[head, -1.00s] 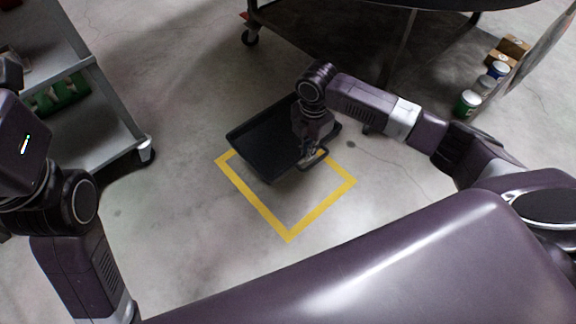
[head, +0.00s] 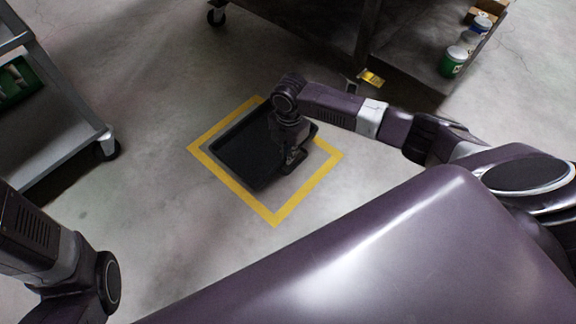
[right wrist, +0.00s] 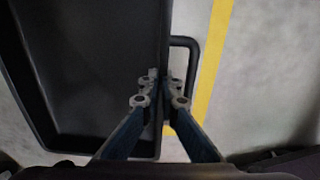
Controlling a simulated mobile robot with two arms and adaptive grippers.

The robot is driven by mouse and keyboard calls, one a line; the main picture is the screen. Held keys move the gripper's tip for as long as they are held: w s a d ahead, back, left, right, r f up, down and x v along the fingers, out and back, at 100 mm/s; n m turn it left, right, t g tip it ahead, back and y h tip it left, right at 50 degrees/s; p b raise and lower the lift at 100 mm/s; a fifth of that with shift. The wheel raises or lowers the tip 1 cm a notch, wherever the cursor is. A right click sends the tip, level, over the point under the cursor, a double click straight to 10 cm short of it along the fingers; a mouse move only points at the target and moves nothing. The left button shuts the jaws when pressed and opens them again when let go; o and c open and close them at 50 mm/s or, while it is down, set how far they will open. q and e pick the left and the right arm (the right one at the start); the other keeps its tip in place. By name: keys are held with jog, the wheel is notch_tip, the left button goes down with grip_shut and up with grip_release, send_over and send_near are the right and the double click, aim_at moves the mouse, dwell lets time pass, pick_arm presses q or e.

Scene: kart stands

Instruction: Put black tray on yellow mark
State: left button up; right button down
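The black tray (head: 240,150) is a shallow rectangular tray. In the head view it appears mostly inside the yellow mark (head: 235,187), a square outline on the floor, toward its far side. The tray and my arm hide part of the far right line. I cannot tell whether the tray touches the floor. My right gripper (head: 290,163) is at the tray's right side. In the right wrist view, its fingers (right wrist: 162,88) close on both sides of the tray's rim (right wrist: 164,30) beside the handle (right wrist: 192,60). A yellow line (right wrist: 212,60) runs just right of the handle. My left gripper is out of view.
A grey wheeled cart (head: 75,150) with a green crate (head: 18,80) stands at the left. A dark wheeled stand (head: 370,50) is beyond the mark, with a green-and-white can (head: 453,62) at right. The floor around the mark's near side is clear.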

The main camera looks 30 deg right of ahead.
jog(key=shift+f+b, duration=1.65)
jog(key=shift+f, duration=0.65)
jog(key=shift+r, duration=0.15)
jog(key=c, duration=2.6)
grip_release()
jog(key=shift+f, duration=0.2)
jog(key=o, duration=0.4)
jog(key=shift+o, duration=0.2)
